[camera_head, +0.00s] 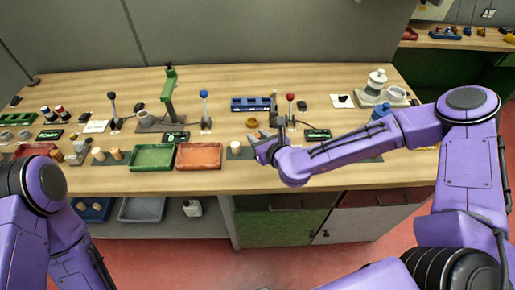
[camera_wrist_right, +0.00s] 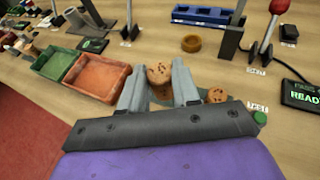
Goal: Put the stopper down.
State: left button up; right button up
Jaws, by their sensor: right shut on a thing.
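My right gripper (camera_head: 264,142) is over the front middle of the workbench, right of the orange tray. In the right wrist view its two grey fingers (camera_wrist_right: 160,84) are shut on a speckled brown cork stopper (camera_wrist_right: 159,75). The stopper shows between the fingertips; how far it is above the bench I cannot tell. A second round cork (camera_wrist_right: 217,95) is on the bench just right of the fingers. My left arm shows at the left of the head view, but its gripper is out of view.
An orange tray (camera_head: 199,156) and a green tray (camera_head: 152,158) lie left of my right gripper. A white cylinder (camera_head: 235,147) stands close beside it. A brown ring (camera_wrist_right: 191,43), a blue rack (camera_head: 250,104) and a red-knobbed lever (camera_head: 290,107) are behind.

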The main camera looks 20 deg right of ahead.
jog(key=w+f, duration=0.1)
jog(key=w+f+b, duration=0.1)
jog(key=f, duration=0.2)
jog(key=shift+w+d+f, duration=0.15)
jog(key=shift+w+d, duration=0.25)
jog(key=f+b, duration=0.3)
jog(key=f, duration=0.1)
jog(key=shift+w, duration=0.3)
pick_arm(q)
notch_tip(320, 180, down, 5)
jog(key=shift+f, duration=0.15)
pick_arm(e)
jog(key=shift+w+r, duration=0.1)
jog(key=shift+r, duration=0.1)
jog(key=shift+f, duration=0.2)
pick_arm(q)
jog(key=shift+f, duration=0.2)
pick_arm(e)
jog(key=o, duration=1)
